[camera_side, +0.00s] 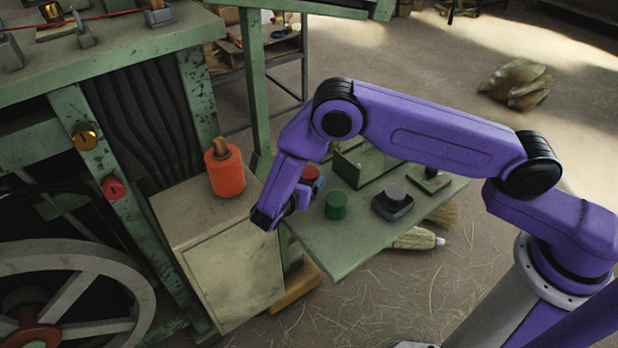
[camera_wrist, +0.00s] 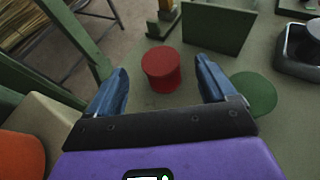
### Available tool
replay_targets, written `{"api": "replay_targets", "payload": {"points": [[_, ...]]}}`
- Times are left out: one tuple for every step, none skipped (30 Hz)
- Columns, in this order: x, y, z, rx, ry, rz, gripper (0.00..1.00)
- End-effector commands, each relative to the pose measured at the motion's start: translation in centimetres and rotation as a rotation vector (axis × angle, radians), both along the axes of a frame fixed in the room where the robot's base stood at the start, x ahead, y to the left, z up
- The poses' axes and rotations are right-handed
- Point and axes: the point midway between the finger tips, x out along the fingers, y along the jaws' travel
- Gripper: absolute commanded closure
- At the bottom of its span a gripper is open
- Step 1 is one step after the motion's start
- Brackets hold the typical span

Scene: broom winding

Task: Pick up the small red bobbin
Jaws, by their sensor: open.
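The small red bobbin (camera_wrist: 161,70) stands upright on the green shelf (camera_wrist: 150,99). In the wrist view it lies ahead of and between the two blue fingers of my gripper (camera_wrist: 162,66), with clear space on both sides. My gripper is open and empty. In the side view my gripper (camera_side: 303,195) is low over the left end of the green shelf (camera_side: 340,253). There the red bobbin (camera_side: 311,173) shows just behind it, partly hidden by the gripper. I cannot tell the exact gap between the fingertips and the bobbin.
A green bobbin (camera_side: 336,205) stands close to the right of my gripper. A dark holder with a grey knob (camera_side: 392,201) is farther right. An upright green plate (camera_wrist: 217,27) stands behind the red bobbin. A large orange spool (camera_side: 225,172) sits on a cabinet (camera_side: 235,277) at left.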

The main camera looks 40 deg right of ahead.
Motion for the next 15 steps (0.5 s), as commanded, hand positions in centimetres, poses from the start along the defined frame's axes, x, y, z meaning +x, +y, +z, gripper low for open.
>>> {"api": "replay_targets", "payload": {"points": [[0.4,-0.7,-0.3,-0.001,0.001,-0.003,0.16],[0.6,-0.9,-0.4,0.000,0.001,-0.002,0.16],[0.8,-1.2,-0.6,0.000,0.000,-0.001,0.16],[0.9,-1.3,-0.7,0.000,0.000,-0.001,0.16],[1.0,-1.5,-0.7,0.000,0.000,-0.001,0.16],[1.1,-1.6,-0.8,0.000,0.000,-0.001,0.16],[1.1,-1.7,-0.8,0.000,0.000,-0.001,0.16],[1.2,-1.8,-0.8,0.000,0.000,-0.001,0.16],[1.3,-1.9,-0.9,0.000,0.000,-0.001,0.16],[1.3,-2.0,-1.0,0.000,0.000,-0.001,0.16],[1.4,-2.2,-1.0,0.000,0.000,-0.001,0.16],[1.6,-2.4,-1.2,0.000,0.000,-0.002,0.16],[1.7,-2.7,-1.3,0.000,0.000,-0.002,0.16],[1.9,-3.0,-1.4,0.000,0.000,-0.003,0.16],[2.2,-3.4,-1.6,0.001,0.000,-0.004,0.16]]}}
